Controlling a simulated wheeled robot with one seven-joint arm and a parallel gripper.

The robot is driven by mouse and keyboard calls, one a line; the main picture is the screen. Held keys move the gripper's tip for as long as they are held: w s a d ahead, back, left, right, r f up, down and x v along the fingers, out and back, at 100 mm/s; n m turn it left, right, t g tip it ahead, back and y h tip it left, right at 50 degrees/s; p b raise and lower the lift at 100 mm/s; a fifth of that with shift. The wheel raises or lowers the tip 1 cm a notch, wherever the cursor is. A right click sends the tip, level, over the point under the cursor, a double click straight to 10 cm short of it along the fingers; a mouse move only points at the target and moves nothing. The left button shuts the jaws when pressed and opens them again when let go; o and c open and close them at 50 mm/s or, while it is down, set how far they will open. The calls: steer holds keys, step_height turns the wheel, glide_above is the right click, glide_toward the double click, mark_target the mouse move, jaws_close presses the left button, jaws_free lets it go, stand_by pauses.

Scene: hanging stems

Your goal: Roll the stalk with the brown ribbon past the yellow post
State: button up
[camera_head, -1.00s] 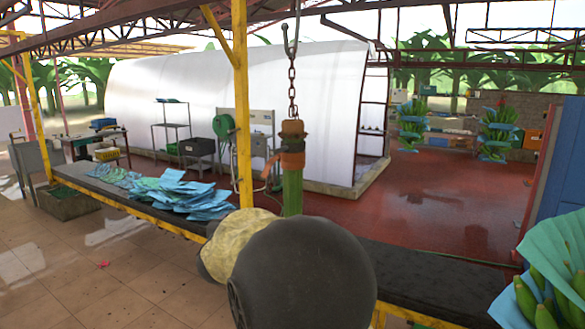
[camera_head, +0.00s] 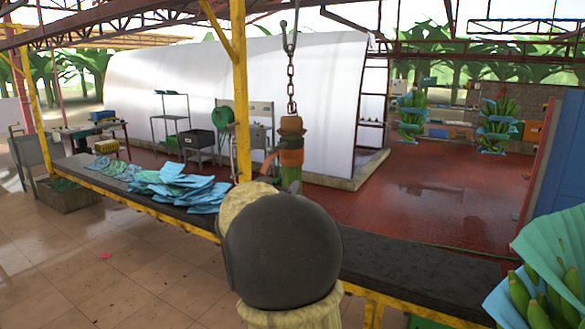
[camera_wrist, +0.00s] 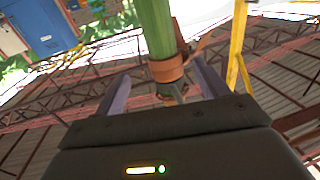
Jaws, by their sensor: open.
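The stalk (camera_head: 291,177) is a thick green stem hanging upright on a chain, just right of the yellow post (camera_head: 240,110) in the head view. A brown ribbon (camera_head: 291,150) is tied around its upper part. The wrist view shows the stalk (camera_wrist: 155,30) and its ribbon (camera_wrist: 168,68) close up, with the yellow post (camera_wrist: 238,45) to the right. My gripper (camera_wrist: 160,88) is open, one finger on each side of the ribboned end. I cannot tell whether the fingers touch it. In the head view my arm hides most of the gripper and the stalk's lower part.
A dark bench (camera_head: 400,262) with a yellow frame runs below the stalk, with blue sheets (camera_head: 180,187) on its left part. A banana bunch in blue wrapping (camera_head: 550,265) is close at the right. Other bunches (camera_head: 497,125) hang farther back over open red floor.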

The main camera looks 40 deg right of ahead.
mark_target(288, 172)
steer(key=p+x, duration=0.3)
steer(key=x, duration=1)
steer(key=shift+w+p, duration=0.15)
steer(key=shift+p, duration=0.25)
steer(key=shift+a, duration=0.1)
steer(key=c, duration=1.3)
